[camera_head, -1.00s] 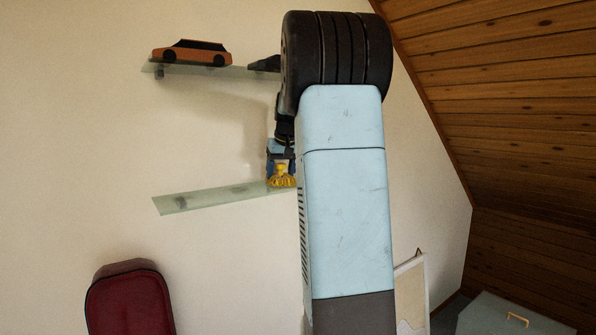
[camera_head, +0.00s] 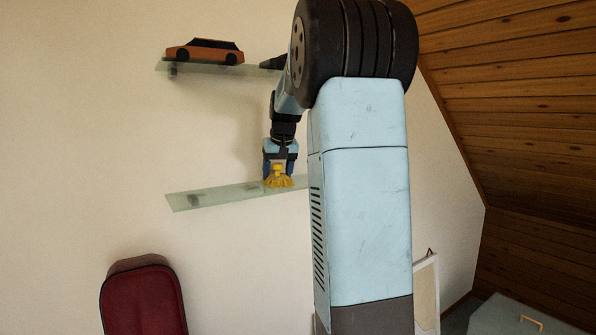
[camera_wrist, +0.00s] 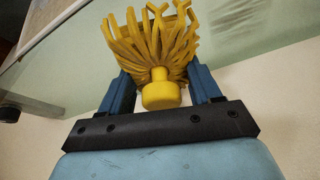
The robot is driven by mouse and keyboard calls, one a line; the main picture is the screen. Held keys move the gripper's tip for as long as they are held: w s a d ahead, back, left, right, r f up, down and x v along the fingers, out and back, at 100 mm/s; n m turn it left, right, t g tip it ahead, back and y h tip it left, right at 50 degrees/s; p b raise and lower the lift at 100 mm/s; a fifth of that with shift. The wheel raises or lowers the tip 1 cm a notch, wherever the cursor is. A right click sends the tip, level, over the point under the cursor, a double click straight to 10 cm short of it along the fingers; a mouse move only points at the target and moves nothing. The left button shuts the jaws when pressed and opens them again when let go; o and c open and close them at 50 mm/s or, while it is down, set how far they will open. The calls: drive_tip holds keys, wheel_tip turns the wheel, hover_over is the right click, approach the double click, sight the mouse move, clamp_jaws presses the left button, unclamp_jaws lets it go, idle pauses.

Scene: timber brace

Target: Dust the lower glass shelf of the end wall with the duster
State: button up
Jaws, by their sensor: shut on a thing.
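The yellow duster (camera_head: 279,177) is held in my gripper (camera_head: 279,167), its strands pointing down over the lower glass shelf (camera_head: 220,196). In the wrist view my gripper (camera_wrist: 163,88) is shut with blue fingers on both sides of the duster (camera_wrist: 158,45), around its neck, with the round knob toward me. The strands are at the glass of the lower shelf (camera_wrist: 240,40); whether they press on it I cannot tell. The right part of the shelf is hidden behind my arm.
The upper glass shelf (camera_head: 215,68) carries an orange and black toy car (camera_head: 204,51) and a dark object (camera_head: 273,62) partly hidden by my arm. The sloping wooden ceiling (camera_head: 510,110) is at right. The lower shelf's left part is clear.

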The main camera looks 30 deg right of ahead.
drive_tip(key=shift+a, duration=2.75)
drive_tip(key=shift+a, duration=5.25)
drive_tip(key=shift+a, duration=0.1)
drive_tip(key=shift+a+f, duration=0.15)
drive_tip(key=shift+a, duration=5)
drive_tip(key=shift+r, duration=1.3)
